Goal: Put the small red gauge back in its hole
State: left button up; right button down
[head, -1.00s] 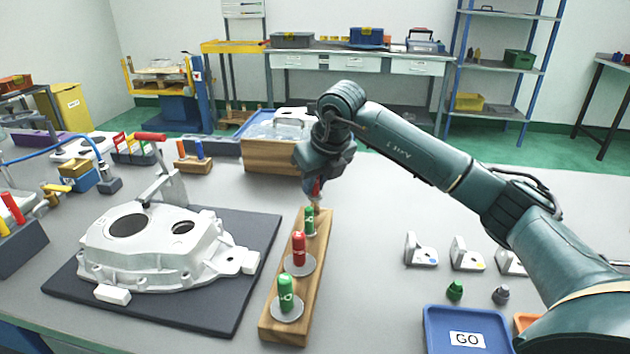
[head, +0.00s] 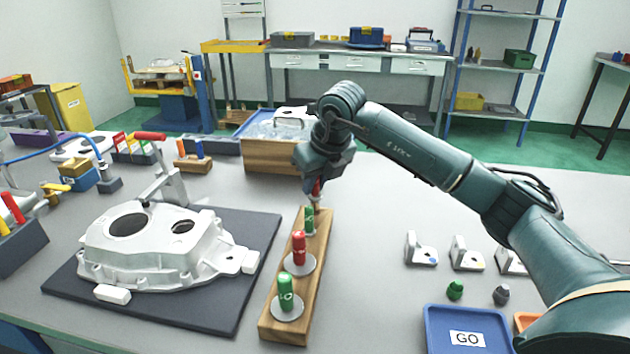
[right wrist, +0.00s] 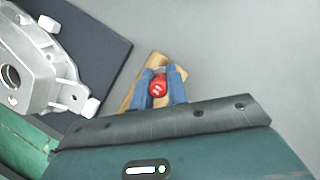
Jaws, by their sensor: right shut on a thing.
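The small red gauge (right wrist: 158,86) is between the blue fingers of my right gripper (right wrist: 165,84) in the right wrist view. In the head view my right gripper (head: 316,190) points down at the far end of the wooden gauge block (head: 290,325), with a bit of red showing at the fingers. The gripper is shut on the gauge. Whether the gauge's lower end is in a hole or above it cannot be told. The block also holds a green gauge (head: 309,221) near the gripper, a larger red gauge (head: 299,248) and a green gauge (head: 285,292) at the front. My left gripper is out of view.
A white aluminium casting (head: 160,250) lies on a dark mat (head: 225,320) left of the block. A blue GO tray (head: 430,320) and several small brackets (head: 418,250) are at right. The table between block and brackets is clear.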

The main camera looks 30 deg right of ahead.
aim_at(318, 190)
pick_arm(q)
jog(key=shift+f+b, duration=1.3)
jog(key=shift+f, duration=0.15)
pick_arm(e)
jog(key=shift+f, duration=1.95)
jog(key=c, duration=1.3)
grip_release()
jog(key=shift+s+r, duration=0.1)
jog(key=shift+r, duration=0.35)
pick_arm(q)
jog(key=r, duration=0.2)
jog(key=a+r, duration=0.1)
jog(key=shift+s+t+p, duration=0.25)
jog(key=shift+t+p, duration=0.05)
pick_arm(e)
jog(key=v, duration=1.2)
jog(key=shift+s, duration=0.15)
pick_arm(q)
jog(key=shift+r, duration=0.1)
pick_arm(e)
jog(key=shift+r, duration=0.15)
